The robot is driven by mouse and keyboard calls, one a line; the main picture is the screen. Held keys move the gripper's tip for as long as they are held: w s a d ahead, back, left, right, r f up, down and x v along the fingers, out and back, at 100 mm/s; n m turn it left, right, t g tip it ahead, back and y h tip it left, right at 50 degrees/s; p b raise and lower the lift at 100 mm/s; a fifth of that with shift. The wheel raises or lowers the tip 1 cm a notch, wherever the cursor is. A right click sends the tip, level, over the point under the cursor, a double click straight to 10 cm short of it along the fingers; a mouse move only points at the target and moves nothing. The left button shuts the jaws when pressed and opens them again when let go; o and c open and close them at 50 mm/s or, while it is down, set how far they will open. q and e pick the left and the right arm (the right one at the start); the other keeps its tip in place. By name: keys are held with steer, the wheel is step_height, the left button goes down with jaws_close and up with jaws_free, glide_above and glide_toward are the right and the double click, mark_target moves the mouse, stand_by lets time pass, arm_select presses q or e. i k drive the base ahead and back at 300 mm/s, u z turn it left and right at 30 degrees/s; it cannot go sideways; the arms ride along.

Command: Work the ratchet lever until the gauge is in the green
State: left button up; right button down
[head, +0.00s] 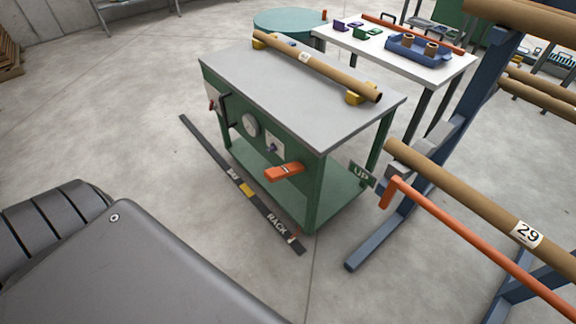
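A green bench with a grey top (320,92) stands in the middle of the head view. Its front panel carries a round grey disc (251,124), a small white plate with a dark knob (273,146) and an orange handle (285,172) sticking out. A dark lever-like bar (226,107) with a red part beside it is at the panel's left end. I cannot tell which of these is the ratchet lever or the gauge. No needle or green zone can be read. Neither gripper is in view.
A cardboard tube (325,69) rests on yellow blocks on the bench. A dark floor strip (218,161) lies before it. A blue rack with tubes and an orange bar (470,243) stands right. A white table (384,44) is behind. The floor left of the bench is clear.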

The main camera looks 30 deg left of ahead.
mark_target(275, 174)
steer(key=k, duration=0.65)
steer(key=u, duration=0.3)
steer(key=i, duration=1.05)
steer(key=u, duration=0.45)
